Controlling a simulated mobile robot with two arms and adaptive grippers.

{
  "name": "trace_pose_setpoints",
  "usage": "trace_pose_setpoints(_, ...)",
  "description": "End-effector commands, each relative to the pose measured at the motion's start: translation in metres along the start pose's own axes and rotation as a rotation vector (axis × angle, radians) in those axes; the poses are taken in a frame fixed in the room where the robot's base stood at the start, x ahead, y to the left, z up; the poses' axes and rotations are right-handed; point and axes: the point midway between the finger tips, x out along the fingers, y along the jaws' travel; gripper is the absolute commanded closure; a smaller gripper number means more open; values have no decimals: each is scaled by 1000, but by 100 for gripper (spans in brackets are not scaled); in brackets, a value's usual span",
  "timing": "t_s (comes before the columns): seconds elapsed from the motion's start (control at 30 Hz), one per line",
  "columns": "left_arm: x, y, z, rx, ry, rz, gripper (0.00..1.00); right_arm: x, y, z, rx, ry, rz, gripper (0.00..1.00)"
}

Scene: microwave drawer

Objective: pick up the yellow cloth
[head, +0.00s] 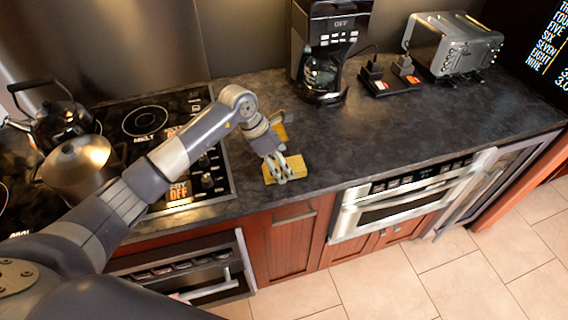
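The yellow cloth (299,168) lies on the dark countertop near its front edge, just right of the cooktop. My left gripper (283,179) points down onto it, and its fingers cover the middle of the cloth. Yellow shows on both sides of the fingers. Whether the fingers are spread or closed on the cloth is too small to tell. My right gripper is out of view.
A black cooktop (146,121) with a kettle (62,118) and a pot (78,168) is at left. A coffee maker (325,50), outlet block (390,80) and toaster (455,45) stand behind. The counter right of the cloth is clear. A microwave drawer (405,200) is below.

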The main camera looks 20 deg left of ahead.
Motion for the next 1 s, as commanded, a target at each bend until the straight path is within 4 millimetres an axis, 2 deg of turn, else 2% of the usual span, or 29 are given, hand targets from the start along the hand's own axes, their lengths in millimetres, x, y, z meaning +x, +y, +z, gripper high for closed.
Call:
trace_pose_setpoints(0.13,11,0,0,0,0,0,22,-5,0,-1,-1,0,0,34)
trace_pose_setpoints(0.37,12,0,0,1,0,1,25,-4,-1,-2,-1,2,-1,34)
trace_pose_setpoints(0.5,12,0,0,1,0,1,56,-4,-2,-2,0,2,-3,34)
trace_pose_setpoints(0.57,12,0,0,1,0,1,66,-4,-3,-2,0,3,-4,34)
trace_pose_setpoints(1.0,9,1,1,3,-1,2,66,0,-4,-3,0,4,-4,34)
